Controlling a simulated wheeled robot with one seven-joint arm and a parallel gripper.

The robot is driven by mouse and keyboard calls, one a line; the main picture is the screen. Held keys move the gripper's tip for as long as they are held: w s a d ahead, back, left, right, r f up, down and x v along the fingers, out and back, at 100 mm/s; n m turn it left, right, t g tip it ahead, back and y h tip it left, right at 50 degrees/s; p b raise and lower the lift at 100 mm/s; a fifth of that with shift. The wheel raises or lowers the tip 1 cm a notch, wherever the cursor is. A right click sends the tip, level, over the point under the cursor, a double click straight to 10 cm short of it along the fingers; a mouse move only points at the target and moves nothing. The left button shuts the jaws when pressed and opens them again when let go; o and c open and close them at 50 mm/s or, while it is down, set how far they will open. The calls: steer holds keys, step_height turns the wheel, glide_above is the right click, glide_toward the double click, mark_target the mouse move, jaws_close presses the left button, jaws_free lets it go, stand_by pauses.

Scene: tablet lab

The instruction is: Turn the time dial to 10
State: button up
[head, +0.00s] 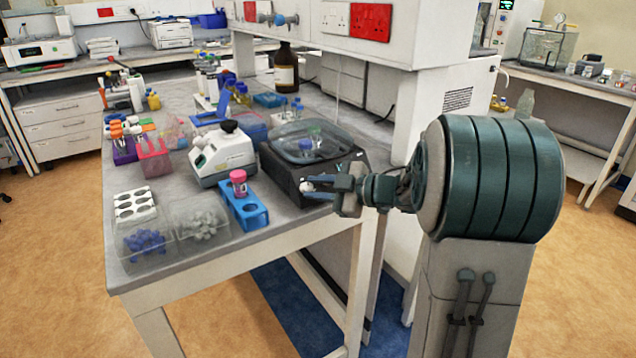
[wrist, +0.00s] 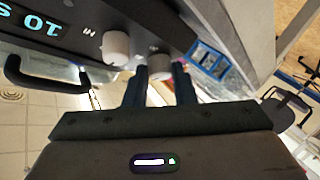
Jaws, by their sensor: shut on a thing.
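The black device (head: 290,182) with a clear domed lid stands at the bench's right edge. Its front carries two pale round knobs. In the wrist view, one knob (wrist: 158,66) sits between the fingertips of my gripper (wrist: 161,72), which is shut on it. The other knob (wrist: 117,46) is free, to the left. A display (wrist: 32,22) with cyan characters, apparently inverted, is partly cut off; "10" and "S" shapes show. I cannot tell which knob is the time dial. In the head view, my gripper (head: 311,188) reaches the device front from the right.
A blue tube rack (head: 246,212) holding a pink-capped tube stands left of the device. A white instrument (head: 222,155) is behind it. Clear bins (head: 200,222) sit at the bench's front left. The floor before the bench is open.

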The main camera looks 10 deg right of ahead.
steer(key=shift+n+g, duration=0.3)
steer(key=o, duration=1)
steer(key=p+v, duration=0.1)
steer(key=v, duration=1.2)
steer(key=shift+s+d, duration=0.25)
steer(key=shift+d, duration=0.05)
steer(key=shift+r, duration=0.1)
